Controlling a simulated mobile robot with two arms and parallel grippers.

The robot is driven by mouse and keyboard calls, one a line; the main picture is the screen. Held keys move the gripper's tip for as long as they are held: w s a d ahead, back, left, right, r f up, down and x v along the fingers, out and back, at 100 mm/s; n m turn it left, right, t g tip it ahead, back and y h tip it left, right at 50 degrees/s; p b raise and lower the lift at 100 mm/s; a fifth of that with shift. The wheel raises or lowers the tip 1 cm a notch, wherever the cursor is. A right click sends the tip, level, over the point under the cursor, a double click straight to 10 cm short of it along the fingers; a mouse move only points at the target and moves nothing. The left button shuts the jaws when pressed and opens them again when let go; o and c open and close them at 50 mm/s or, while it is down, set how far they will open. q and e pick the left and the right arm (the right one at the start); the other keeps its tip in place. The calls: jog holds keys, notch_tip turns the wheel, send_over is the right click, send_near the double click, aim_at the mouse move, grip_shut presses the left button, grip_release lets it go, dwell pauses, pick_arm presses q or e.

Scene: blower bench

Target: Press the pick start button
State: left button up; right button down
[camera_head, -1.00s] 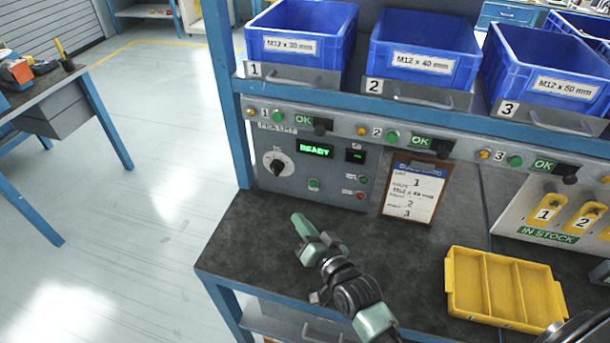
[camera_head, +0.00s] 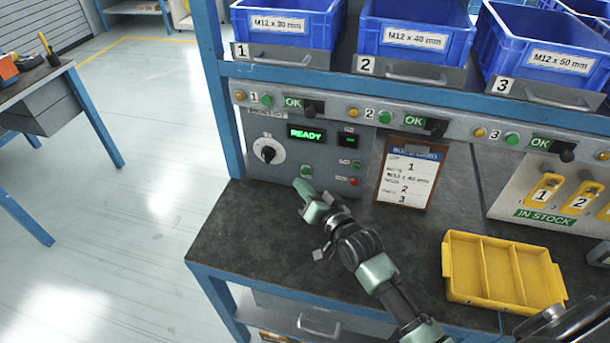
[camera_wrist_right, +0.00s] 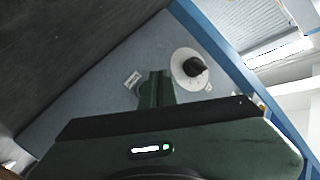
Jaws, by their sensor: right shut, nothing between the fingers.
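The grey control panel (camera_head: 270,148) at the back of the bench has a lit READY display (camera_head: 306,134), a black dial (camera_head: 268,154), a green button (camera_head: 306,171) at the lower middle, and a smaller green button (camera_head: 356,165) above a red one (camera_head: 353,181). The button labels are too small to read. My right gripper (camera_head: 301,187) is shut and empty, its tip just below and in front of the lower-middle green button; I cannot tell whether they touch.
A clipboard (camera_head: 408,176) leans right of the panel. A yellow divided tray (camera_head: 461,297) lies on the bench (camera_head: 240,235). Above are a rail with buttons and black knobs and a shelf of blue bins (camera_head: 415,40). A blue post (camera_head: 221,90) stands left of the panel.

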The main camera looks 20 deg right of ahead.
jog(key=shift+w+d, duration=0.35)
jog(key=shift+w, duration=0.15)
pick_arm(q)
jog(key=shift+s+f, duration=0.15)
jog(key=shift+s, duration=0.3)
jog(key=shift+w+a, duration=0.1)
jog(key=shift+w, duration=0.05)
dwell(1.1)
pick_arm(e)
jog(key=shift+w+d, duration=0.1)
jog(key=shift+w, duration=0.05)
jog(key=shift+w+d, duration=0.15)
jog(key=shift+w, duration=0.05)
jog(key=shift+w+d, duration=0.2)
jog(key=shift+w, duration=0.1)
dwell(0.6)
dwell(0.4)
pick_arm(q)
jog(key=shift+r+p, duration=0.6)
jog(key=shift+r, duration=0.05)
pick_arm(e)
jog(key=shift+s+a, duration=0.45)
jog(key=shift+s, duration=0.2)
